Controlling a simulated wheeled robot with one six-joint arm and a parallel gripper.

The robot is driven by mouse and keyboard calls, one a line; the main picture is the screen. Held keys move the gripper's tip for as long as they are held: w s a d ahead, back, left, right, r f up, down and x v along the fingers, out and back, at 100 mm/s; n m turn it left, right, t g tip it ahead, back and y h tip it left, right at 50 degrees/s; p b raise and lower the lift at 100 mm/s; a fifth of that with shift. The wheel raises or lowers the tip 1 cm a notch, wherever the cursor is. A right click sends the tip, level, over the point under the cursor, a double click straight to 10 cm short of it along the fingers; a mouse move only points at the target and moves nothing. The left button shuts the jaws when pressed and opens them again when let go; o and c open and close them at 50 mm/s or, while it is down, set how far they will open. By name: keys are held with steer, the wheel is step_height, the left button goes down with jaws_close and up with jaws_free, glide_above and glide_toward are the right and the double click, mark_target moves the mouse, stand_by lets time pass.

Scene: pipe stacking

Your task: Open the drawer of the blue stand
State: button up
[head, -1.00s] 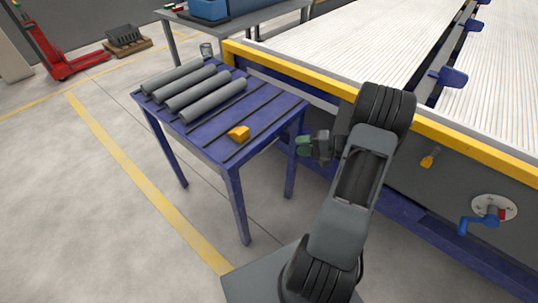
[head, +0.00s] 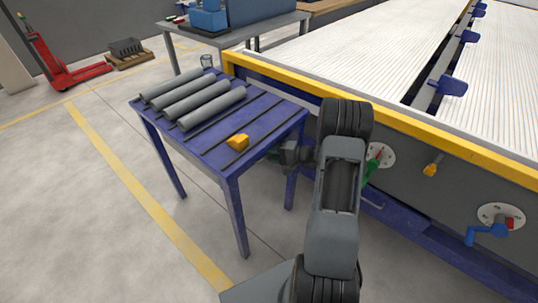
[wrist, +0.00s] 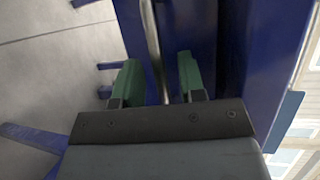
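The blue stand (head: 190,148) is at the left middle of the head view. Its drawer front is not visible there. My gripper (head: 277,154) is at the stand's right side, just below the top, partly hidden by the top's edge. In the wrist view my gripper (wrist: 160,82) has its two green fingers apart. A thin metal bar (wrist: 153,45), which looks like the drawer handle, runs between them in front of a blue panel (wrist: 190,30). Gaps show on both sides of the bar, so the fingers are not closed on it.
Several grey pipes (head: 205,105) and a small yellow block (head: 238,142) lie on the stand's top. A long machine with a yellow edge (head: 400,125) stands close behind and to the right. A green-handled crank (head: 372,168) is near my arm.

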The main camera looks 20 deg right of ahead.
steer(key=shift+w+a, duration=0.3)
jaws_close()
stand_by(0.3)
